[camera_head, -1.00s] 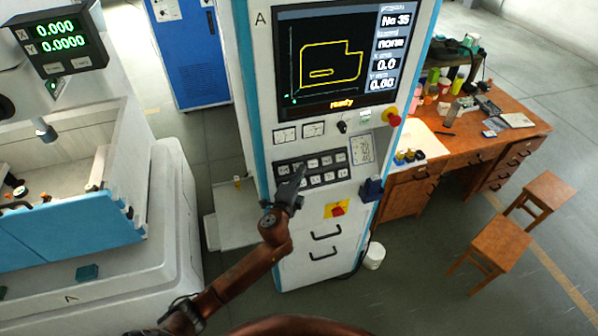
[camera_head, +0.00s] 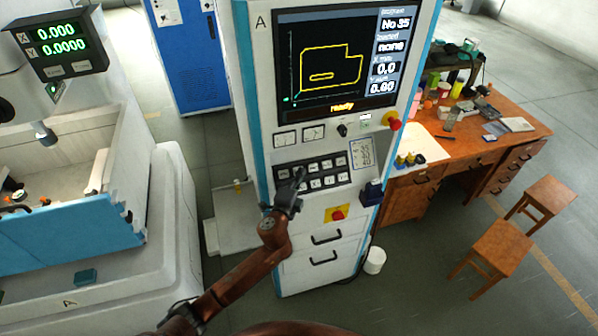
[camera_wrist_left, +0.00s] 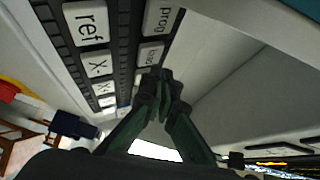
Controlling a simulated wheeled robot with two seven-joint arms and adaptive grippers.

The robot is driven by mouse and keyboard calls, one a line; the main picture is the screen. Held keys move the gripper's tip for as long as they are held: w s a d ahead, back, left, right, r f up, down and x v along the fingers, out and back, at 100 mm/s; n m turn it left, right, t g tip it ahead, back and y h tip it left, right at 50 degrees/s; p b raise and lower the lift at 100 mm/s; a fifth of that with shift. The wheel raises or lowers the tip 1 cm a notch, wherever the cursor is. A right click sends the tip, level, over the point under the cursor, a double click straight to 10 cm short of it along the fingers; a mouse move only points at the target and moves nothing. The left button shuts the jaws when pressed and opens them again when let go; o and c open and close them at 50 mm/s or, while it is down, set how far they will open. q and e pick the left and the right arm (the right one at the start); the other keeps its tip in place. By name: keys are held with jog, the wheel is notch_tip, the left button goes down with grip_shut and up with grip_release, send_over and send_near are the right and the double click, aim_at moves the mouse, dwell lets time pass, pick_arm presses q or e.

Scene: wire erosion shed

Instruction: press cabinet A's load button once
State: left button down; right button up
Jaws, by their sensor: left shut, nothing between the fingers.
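Cabinet A (camera_head: 254,70) is a tall white and blue unit with a lit screen (camera_head: 333,60) reading "No 35", "none" and "ready". Its dark keypad (camera_head: 343,178) has two rows of pale buttons. My left gripper (camera_head: 299,176) is shut and empty, its fingertips in front of the keypad's left part. My right gripper is out of view.
A red knob (camera_head: 393,121) sits right of the gauges, and a red and yellow switch (camera_head: 337,214) sits below the keypad. A dark blue box (camera_head: 371,192) juts from the cabinet's right edge. A white and blue machine (camera_head: 170,235) stands at left, a cluttered desk (camera_head: 425,150) at right.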

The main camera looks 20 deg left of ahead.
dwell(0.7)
pick_arm(q)
jog(key=shift+w+a+f, duration=0.15)
jog(key=shift+w+f, duration=0.1)
dwell(0.3)
jog(key=shift+w+a+f+b, duration=0.2)
jog(key=shift+w+b, duration=0.1)
jog(key=shift+b, duration=0.1)
dwell(0.3)
dwell(0.4)
jog(key=shift+s+d+r+p, duration=0.35)
jog(key=shift+s+r+p, duration=0.2)
jog(key=shift+p, duration=0.1)
jog(key=shift+f, duration=0.1)
